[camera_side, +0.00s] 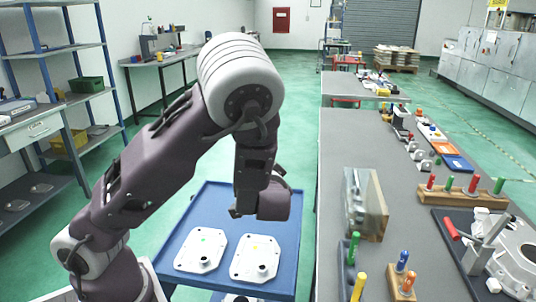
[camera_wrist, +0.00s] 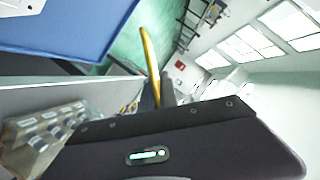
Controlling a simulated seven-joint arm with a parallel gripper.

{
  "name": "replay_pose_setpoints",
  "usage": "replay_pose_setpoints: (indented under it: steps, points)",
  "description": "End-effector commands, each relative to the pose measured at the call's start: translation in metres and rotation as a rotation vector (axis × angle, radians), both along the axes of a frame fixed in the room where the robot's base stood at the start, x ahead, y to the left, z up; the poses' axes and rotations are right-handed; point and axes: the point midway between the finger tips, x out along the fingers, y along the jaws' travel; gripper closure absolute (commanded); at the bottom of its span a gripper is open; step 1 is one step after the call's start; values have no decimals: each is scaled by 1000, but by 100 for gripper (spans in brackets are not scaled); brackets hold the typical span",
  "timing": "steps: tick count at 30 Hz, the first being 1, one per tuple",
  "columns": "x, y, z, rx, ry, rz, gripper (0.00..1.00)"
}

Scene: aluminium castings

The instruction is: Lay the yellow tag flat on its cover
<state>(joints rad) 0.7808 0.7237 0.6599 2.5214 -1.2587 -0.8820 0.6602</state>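The yellow tag (camera_wrist: 150,55) shows nearly edge-on in the wrist view as a thin curved strip. Its lower end sits between the dark fingers of my gripper (camera_wrist: 157,92), which look shut on it. In the side view my gripper (camera_side: 238,209) is above the blue table; I cannot make out the tag there. Each has a dark round hole or boss.
The blue table (camera_side: 285,225) has bare room around the covers; part of another item shows at its front edge. A grey bench (camera_side: 335,150) on the right holds a clear-fronted box (camera_side: 363,205), coloured handles and a casting in a fixture (camera_side: 515,255).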

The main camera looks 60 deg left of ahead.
Motion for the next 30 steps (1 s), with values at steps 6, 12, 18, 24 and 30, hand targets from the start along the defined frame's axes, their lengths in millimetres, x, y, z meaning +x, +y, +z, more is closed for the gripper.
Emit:
replay_pose_setpoints:
  steps: [6,12,18,24,30]
  points:
    - [-1,1,-74,49,53,-1,100]
    - [0,0,-136,84,86,-2,100]
    - [0,0,-158,92,94,-2,100]
    - [0,0,-181,92,94,-1,100]
    - [0,0,-200,91,94,-3,100]
